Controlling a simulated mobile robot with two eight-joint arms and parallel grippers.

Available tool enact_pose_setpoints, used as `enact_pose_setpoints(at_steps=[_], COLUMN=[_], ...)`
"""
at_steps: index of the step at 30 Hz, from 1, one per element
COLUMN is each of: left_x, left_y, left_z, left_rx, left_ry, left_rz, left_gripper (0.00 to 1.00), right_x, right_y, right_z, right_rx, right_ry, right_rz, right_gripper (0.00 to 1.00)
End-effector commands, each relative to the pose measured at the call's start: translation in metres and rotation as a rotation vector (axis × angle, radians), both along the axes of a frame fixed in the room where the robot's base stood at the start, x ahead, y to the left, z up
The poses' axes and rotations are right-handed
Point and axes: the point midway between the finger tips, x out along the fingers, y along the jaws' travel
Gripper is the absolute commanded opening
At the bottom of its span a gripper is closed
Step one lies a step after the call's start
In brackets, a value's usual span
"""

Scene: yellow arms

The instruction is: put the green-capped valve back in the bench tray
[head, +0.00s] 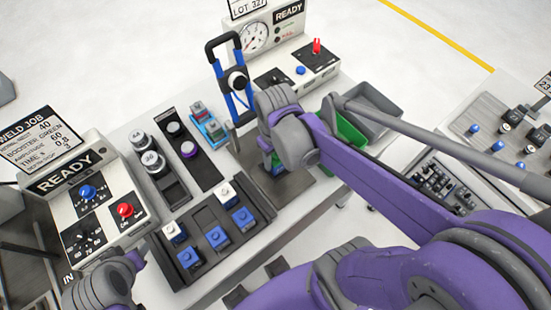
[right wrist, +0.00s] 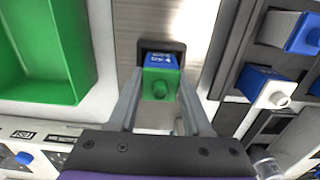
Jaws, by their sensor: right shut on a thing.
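The green-capped valve (right wrist: 160,82), a blue block with a green cap, sits between the fingers of my right gripper (right wrist: 161,70) in the right wrist view. The gripper is shut on it. In the head view my right gripper (head: 268,148) mostly hides it, over a grey plate (head: 291,188). I cannot tell if the valve touches the plate. The dark bench tray (head: 200,219) holds several blue and white valves in the head view, left of and nearer than the gripper. It also shows at right in the wrist view (right wrist: 234,75). My left gripper (head: 118,272) is at lower left, its jaws unclear.
A green bin (head: 348,132) and a grey bin (head: 376,118) stand right of the gripper. A tool with a blue and black frame (head: 238,98) rises behind it. Dark racks (head: 172,180) with knobs lie left. A READY control box (head: 100,205) stands at far left.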

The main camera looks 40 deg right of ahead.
Motion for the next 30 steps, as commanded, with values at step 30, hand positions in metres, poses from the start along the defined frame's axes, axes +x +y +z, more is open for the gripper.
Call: enact_pose_setpoints(at_steps=[30], left_x=[0.003], left_y=[0.0], left_z=[0.009], left_rx=[0.0], left_ry=[-0.007], left_rz=[0.0], left_gripper=[0.5], right_x=[0.011], right_y=[0.039], right_z=[0.091], right_rx=[0.001], right_ry=[0.007], right_rz=[0.012], right_gripper=[0.0])
